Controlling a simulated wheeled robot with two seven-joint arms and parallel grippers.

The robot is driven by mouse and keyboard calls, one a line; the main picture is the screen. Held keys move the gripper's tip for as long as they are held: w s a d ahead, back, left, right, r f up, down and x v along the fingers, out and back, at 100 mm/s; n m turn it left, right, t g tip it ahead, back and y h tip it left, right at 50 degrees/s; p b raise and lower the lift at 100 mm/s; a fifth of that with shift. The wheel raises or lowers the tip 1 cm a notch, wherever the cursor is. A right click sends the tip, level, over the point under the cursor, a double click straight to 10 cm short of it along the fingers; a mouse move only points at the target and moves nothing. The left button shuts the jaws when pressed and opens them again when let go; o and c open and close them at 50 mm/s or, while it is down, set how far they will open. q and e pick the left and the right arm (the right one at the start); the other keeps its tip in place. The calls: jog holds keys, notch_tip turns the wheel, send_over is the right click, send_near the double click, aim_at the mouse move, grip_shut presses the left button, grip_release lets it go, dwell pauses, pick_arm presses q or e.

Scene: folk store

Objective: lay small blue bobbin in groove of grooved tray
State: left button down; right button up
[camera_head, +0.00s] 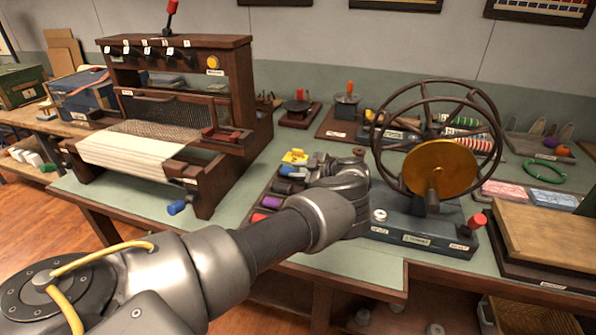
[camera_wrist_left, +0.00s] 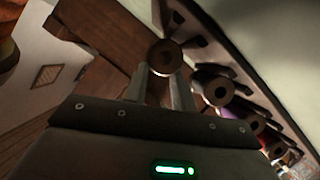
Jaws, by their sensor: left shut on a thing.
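The grooved tray (camera_head: 261,210) is a dark rack on the green bench. It holds a row of bobbins, with yellow, blue, dark, purple and red ones visible. A blue bobbin (camera_head: 287,171) lies near its far end. My left gripper (camera_head: 318,167) is beside the right side of this row, and my own wrist hides part of the tray. In the left wrist view my left gripper (camera_wrist_left: 163,80) is shut on a bobbin, whose round brown end (camera_wrist_left: 165,57) shows between the fingers. Its thread colour is hidden. Several tray bobbins (camera_wrist_left: 218,91) lie to the right. My right gripper is not in view.
A spinning device (camera_head: 438,170) with a large wheel and brass disc stands close to the right of my wrist. A wooden loom (camera_head: 175,100) stands at left. Bare green bench (camera_head: 350,258) shows in front of the spinning device.

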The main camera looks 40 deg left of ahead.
pick_arm(q)
jog(key=shift+a+f+b, duration=0.2)
jog(key=shift+f+b, duration=0.15)
jog(key=shift+f, duration=0.2)
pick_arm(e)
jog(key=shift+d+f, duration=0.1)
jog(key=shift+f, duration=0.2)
pick_arm(q)
jog(key=c, duration=1.1)
grip_release()
jog(key=shift+s, duration=0.1)
jog(key=shift+f, duration=0.1)
jog(key=r, duration=0.2)
jog(key=shift+a+r, duration=0.2)
jog(key=shift+r, duration=0.2)
jog(key=shift+s+d+r+p, duration=1.4)
jog(key=shift+s+r+p, duration=0.45)
jog(key=shift+p, duration=2.1)
jog(key=shift+s+d+r+p, duration=1.45)
jog(key=shift+s+r+p, duration=0.45)
jog(key=shift+p, duration=2)
jog(key=shift+s+d+r+p, duration=1.4)
jog(key=shift+s+r+p, duration=0.45)
jog(key=shift+p, duration=2.1)
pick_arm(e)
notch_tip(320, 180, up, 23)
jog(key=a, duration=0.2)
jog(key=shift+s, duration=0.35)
